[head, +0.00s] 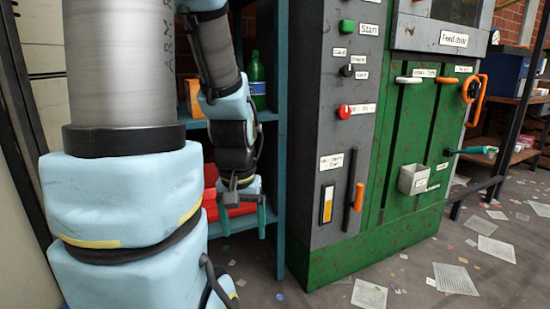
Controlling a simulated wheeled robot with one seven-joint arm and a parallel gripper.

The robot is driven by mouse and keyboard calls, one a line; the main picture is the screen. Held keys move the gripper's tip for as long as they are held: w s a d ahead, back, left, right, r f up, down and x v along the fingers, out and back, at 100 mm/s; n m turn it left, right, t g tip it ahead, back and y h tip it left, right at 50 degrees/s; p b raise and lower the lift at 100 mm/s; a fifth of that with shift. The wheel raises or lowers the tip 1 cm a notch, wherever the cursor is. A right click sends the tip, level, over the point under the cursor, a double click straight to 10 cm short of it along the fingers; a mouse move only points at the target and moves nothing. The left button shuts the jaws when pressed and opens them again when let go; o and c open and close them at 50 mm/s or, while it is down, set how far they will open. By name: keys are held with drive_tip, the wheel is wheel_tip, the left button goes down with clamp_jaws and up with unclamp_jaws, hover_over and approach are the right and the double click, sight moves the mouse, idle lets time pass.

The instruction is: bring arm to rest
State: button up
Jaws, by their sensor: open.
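My gripper (241,219) hangs from my folded arm, left of the middle in the head view, pointing down. Its two teal fingers are apart, with nothing seen between them. It is in front of the blue shelf unit and left of the grey and green machine, apart from the machine. My own column and arm links fill the left of the view and hide part of the shelf.
A blue shelf (282,150) holds a green bottle (257,78) and a red bin (211,176). Papers (455,279) litter the floor. A wooden rack (515,98) stands at right.

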wheel_tip(320, 180, up, 32)
drive_tip(key=p, duration=2.9)
drive_tip(key=shift+f+p, duration=0.2)
drive_tip(key=shift+p, duration=0.15)
